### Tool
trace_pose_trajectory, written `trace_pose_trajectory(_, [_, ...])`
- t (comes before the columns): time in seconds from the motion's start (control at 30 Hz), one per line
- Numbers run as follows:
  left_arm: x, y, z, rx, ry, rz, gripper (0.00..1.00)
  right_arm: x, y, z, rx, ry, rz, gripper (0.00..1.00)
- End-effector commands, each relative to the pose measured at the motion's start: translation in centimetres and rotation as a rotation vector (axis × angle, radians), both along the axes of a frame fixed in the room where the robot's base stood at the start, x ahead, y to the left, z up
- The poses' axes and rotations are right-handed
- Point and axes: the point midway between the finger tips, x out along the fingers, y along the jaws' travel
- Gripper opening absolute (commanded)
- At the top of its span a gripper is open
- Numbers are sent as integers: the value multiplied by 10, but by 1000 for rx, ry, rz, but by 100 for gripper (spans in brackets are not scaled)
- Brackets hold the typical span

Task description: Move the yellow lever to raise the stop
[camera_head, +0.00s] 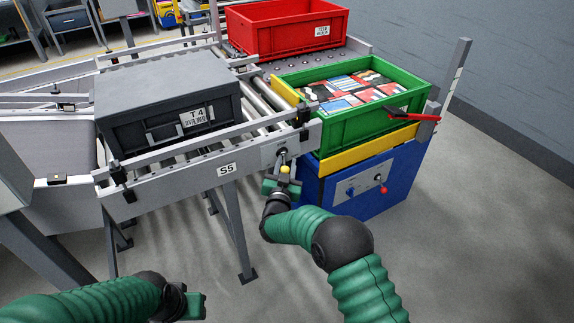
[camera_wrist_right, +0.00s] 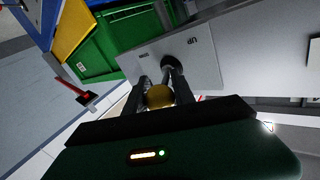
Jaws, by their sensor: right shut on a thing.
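The lever's yellow knob (camera_head: 285,169) is at the end of the conveyor's front side, below a grey plate (camera_head: 282,150). My right gripper (camera_head: 283,181) is at the lever and partly hides it. In the right wrist view the yellow knob (camera_wrist_right: 160,96) sits between the two dark fingers of my right gripper (camera_wrist_right: 159,88), which is shut on the lever. The plate there (camera_wrist_right: 190,52) reads "UP" beside the lever's dark pivot. My left gripper (camera_head: 196,305) is low at the bottom left, away from everything; its fingers are not clear. I cannot make out the stop for certain.
A dark grey crate (camera_head: 160,130) labelled T4 stands on the conveyor marked S5. A red crate (camera_head: 290,40) stands behind. Floor at right is clear.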

Motion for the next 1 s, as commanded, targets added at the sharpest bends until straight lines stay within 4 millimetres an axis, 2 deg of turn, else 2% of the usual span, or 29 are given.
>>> trace_pose_trajectory(0.27, [0, 0, 0, 0, 0, 0, 36, 1, 0, 2, 0, -4, 0, 0])
trace_pose_trajectory(0.3, [0, 0, 0, 0, 0, 0, 36, 1, 0, 2, 0, -4, 0, 36])
trace_pose_trajectory(0.43, [0, 0, 0, 0, 0, 0, 36, 1, 0, 2, 0, -4, 0, 52])
trace_pose_trajectory(0.77, [0, 0, 2, 0, 0, 0, 36, -3, 1, 2, 0, -3, 0, 52])
trace_pose_trajectory(0.87, [0, 0, 6, 0, 0, 0, 36, -16, 4, 3, 0, 0, 1, 52])
trace_pose_trajectory(1.0, [0, 0, 17, 0, 0, 0, 36, -51, 12, 4, -2, 2, 3, 52])
